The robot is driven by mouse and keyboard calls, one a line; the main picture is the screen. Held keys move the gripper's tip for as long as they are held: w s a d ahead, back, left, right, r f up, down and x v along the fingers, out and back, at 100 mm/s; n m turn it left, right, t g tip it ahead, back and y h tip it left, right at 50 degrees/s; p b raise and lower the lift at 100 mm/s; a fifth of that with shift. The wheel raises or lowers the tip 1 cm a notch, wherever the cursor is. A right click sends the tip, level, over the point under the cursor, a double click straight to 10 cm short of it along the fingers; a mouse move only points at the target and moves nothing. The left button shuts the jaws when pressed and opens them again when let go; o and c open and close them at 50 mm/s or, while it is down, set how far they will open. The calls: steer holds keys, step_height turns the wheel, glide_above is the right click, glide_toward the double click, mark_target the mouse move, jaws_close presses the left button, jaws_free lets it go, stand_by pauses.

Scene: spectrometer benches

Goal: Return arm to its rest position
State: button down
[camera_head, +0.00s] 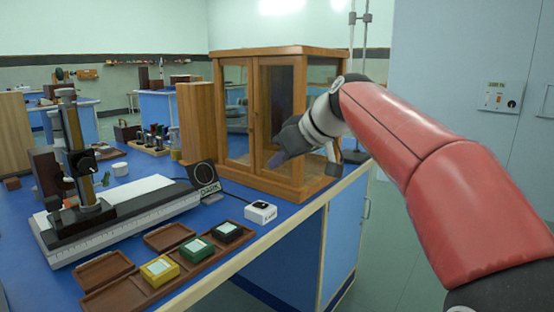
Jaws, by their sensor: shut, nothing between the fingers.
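My red arm (440,165) reaches in from the right side of the head view, over the front edge of the blue bench. My gripper (277,160) is at its far end, in front of the wood and glass cabinet (289,119). It points left and down, and appears small and dark against the cabinet's door. It is shut with nothing held. I cannot tell whether it touches the cabinet.
The blue bench (232,205) holds a spectrometer-like instrument (115,225), a wooden tray (116,298) with yellow, green and black blocks, a white box (260,212) and a DARK sign (205,178). Open floor lies right of the bench, before a pale cupboard (465,60).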

steer(key=s+d+f+m+h, duration=0.2)
steer(key=s+d+f+m, duration=0.1)
steer(key=s+f, duration=0.5)
steer(key=s+d+f+m+h, duration=0.2)
steer(key=s+d+f, duration=0.4)
steer(key=s, duration=0.5)
steer(key=s+d+f+m+h, duration=0.3)
steer(key=s+d+f+m, duration=0.1)
steer(key=s+f, duration=0.6)
steer(key=shift+s+d+m+g, duration=0.2)
steer(key=shift+d+m+g, duration=0.1)
steer(key=shift+d, duration=0.45)
